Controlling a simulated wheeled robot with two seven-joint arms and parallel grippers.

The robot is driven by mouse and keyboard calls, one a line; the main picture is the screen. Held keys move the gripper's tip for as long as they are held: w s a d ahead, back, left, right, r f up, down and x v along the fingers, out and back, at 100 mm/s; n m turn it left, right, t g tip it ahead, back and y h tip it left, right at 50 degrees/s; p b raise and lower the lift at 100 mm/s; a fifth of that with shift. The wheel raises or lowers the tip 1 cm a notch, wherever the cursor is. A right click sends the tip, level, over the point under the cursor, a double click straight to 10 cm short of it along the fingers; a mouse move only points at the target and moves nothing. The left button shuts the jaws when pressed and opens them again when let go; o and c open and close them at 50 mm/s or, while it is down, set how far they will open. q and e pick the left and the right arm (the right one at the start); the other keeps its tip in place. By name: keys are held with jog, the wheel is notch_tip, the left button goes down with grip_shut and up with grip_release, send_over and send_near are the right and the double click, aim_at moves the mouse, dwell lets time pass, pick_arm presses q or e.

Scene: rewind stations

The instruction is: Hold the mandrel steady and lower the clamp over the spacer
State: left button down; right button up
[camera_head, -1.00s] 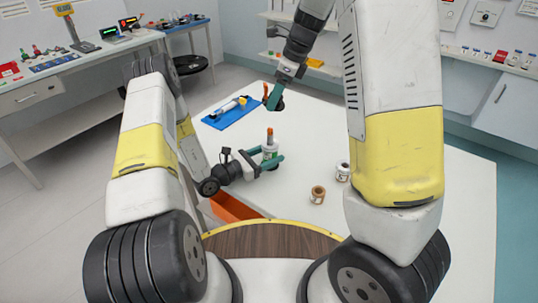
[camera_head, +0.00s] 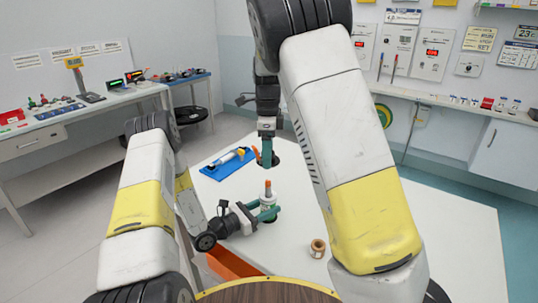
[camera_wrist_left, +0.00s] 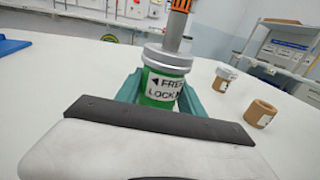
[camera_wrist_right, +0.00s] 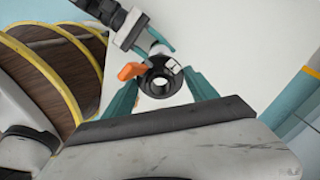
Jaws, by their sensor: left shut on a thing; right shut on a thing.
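The mandrel (camera_head: 268,197) stands upright on the white table, with an orange tip. In the left wrist view its green body, marked FREE and LOCK, carries a wide grey collar (camera_wrist_left: 167,60) under a grey shaft. I cannot tell whether this collar is the spacer. My left gripper (camera_head: 268,212) is shut on the green body, teal fingers on either side. My right gripper (camera_head: 267,154) is shut on the clamp (camera_wrist_right: 163,76), a dark ring with an orange lever (camera_wrist_right: 130,71). In the head view the clamp appears above and behind the mandrel's tip, apart from it.
A brown core (camera_head: 318,248) stands on the table; the left wrist view also shows a white-topped one (camera_wrist_left: 224,76). An orange bin (camera_head: 232,264) is at the near edge.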

aim_at(268, 180)
jog(key=shift+f, duration=2.9)
jog(key=shift+f, duration=3.75)
jog(key=o, duration=1.6)
notch_tip(268, 180, up, 12)
